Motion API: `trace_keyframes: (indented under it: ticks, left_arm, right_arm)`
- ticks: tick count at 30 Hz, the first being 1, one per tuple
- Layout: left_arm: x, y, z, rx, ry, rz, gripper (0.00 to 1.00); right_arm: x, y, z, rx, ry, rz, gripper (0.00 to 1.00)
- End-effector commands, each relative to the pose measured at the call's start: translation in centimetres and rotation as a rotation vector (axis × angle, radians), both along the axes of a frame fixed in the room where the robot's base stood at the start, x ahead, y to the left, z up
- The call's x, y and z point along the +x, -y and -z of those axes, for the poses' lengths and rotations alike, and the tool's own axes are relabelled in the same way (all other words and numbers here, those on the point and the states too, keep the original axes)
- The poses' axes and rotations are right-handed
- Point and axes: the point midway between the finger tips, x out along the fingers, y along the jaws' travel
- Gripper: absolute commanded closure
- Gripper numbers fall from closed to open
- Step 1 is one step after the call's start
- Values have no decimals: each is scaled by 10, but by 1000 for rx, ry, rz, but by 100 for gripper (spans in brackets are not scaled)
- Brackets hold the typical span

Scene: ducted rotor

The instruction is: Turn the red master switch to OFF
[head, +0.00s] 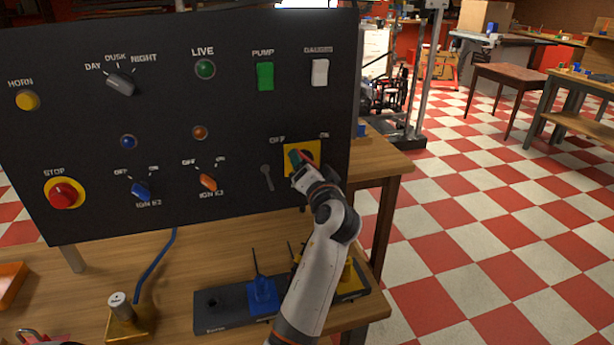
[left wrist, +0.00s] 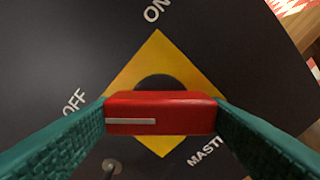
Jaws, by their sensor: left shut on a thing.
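The red master switch (left wrist: 175,112) is a bar handle on a yellow plate (left wrist: 158,45) on the dark panel. In the left wrist view its end with the white line points left, toward the OFF label (left wrist: 75,101). The ON label (left wrist: 156,10) is above the plate. My left gripper (left wrist: 160,114) is shut on the red handle, one teal finger at each end. In the head view the left gripper (head: 303,160) is at the yellow plate (head: 289,147) at the panel's lower right and partly hides the switch. My right gripper is not in view.
The panel (head: 225,120) also carries a red STOP button (head: 63,195), blue (head: 140,191) and orange (head: 208,182) ignition switches, and a small grey lever (head: 267,177) left of the master switch. Open floor lies right.

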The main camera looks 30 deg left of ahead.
Motion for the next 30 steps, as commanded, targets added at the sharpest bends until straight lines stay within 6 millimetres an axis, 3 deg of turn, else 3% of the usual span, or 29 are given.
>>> trace_keyframes:
  ticks: [19, 20, 23, 30]
  left_arm:
    - [0, 1, 2, -39, 37, 1, 55]
    - [0, 1, 2, -39, 37, 1, 30]
    - [0, 1, 1, -38, 38, 1, 13]
    - [0, 0, 1, -34, 37, 1, 11]
  right_arm:
    - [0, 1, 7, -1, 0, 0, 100]
    - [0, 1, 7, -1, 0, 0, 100]
    - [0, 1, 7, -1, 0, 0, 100]
    - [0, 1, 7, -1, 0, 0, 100]
